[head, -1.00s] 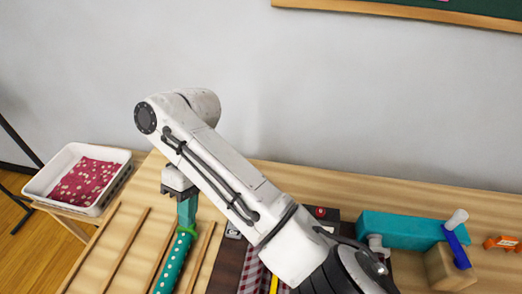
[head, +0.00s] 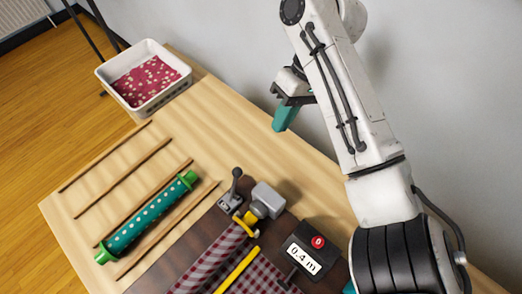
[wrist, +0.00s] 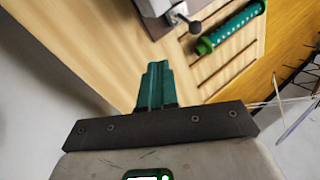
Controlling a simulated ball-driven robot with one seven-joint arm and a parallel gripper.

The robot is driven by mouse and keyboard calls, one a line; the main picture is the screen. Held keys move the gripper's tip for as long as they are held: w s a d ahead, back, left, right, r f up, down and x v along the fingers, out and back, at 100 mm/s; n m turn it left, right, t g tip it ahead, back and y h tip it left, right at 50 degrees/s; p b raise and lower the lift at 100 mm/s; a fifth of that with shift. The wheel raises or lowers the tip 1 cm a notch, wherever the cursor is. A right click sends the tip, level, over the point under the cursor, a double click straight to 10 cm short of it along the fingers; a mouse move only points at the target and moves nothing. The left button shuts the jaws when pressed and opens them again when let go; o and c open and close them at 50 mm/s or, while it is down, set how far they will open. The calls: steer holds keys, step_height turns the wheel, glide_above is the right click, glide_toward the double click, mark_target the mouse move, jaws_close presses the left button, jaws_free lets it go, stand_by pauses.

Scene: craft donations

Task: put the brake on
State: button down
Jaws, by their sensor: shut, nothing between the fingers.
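A small grey lever with a dark knob (head: 234,180) stands upright on a metal base at the left end of the dark wooden board (head: 205,228). The wrist view shows a dark-knobbed lever (wrist: 193,26) at the top. No label marks it as the brake. My gripper (head: 283,120) has teal fingers, shut and empty, held above the table's back part. It is apart from the lever, above and to its right in the head view. The wrist view shows the closed fingers (wrist: 155,84) pointing towards the table. A second dark handle (head: 288,280) sits by the counter box.
A grey and yellow clamp-like part (head: 265,199) is beside the lever. A box reading 0.4 m (head: 303,258) has a red button. Plaid cloth (head: 212,258) lies on the board. A green dotted roll (head: 148,218) lies among wooden strips. A white basket (head: 157,98) holds red cloth.

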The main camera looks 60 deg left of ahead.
steer(key=shift+f, duration=0.1)
steer(key=s+d+f+p, duration=0.1)
steer(key=s+f, duration=0.7)
steer(key=shift+s, duration=0.2)
stand_by(0.3)
